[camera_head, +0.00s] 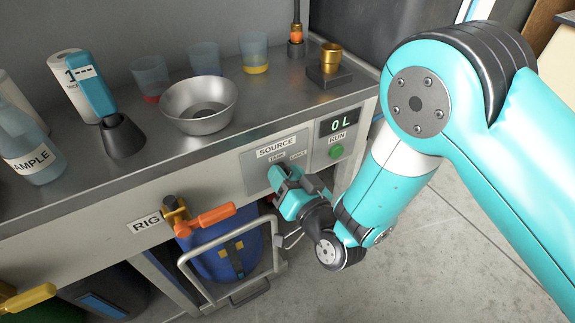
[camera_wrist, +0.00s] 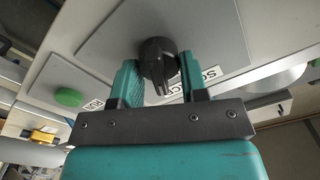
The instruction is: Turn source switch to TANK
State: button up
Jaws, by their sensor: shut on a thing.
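The source switch is a black rotary knob (camera_wrist: 158,62) on a grey panel, seen in the wrist view. My gripper (camera_wrist: 160,80) has a teal finger on each side of the knob and is shut on it. In the head view my gripper (camera_head: 280,183) is at the SOURCE panel (camera_head: 256,165) on the bench front and hides the knob. The SOURCE label (camera_head: 276,147) shows above it, with two smaller position labels below that I cannot read surely. I cannot tell which position the knob points to.
The display (camera_head: 341,122) reads "0L", above a green RUN button (camera_head: 336,151). Below the panel are an orange-handled valve (camera_head: 205,220) and a metal-framed cart with a blue drum (camera_head: 222,252). A steel bowl (camera_head: 199,101) and cups stand on the bench. Floor at right is open.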

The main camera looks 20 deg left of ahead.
jog(key=n+p, duration=0.2)
jog(key=n, duration=0.1)
jog(key=shift+s, duration=0.15)
jog(key=shift+a+n+p, duration=0.1)
jog(key=shift+n+p, duration=0.65)
jog(key=shift+n, duration=0.35)
jog(key=shift+s+f+n, duration=0.1)
jog(key=shift+f+n, duration=0.05)
jog(key=shift+n, duration=0.15)
jog(key=o, duration=0.9)
jog(key=shift+c, duration=0.2)
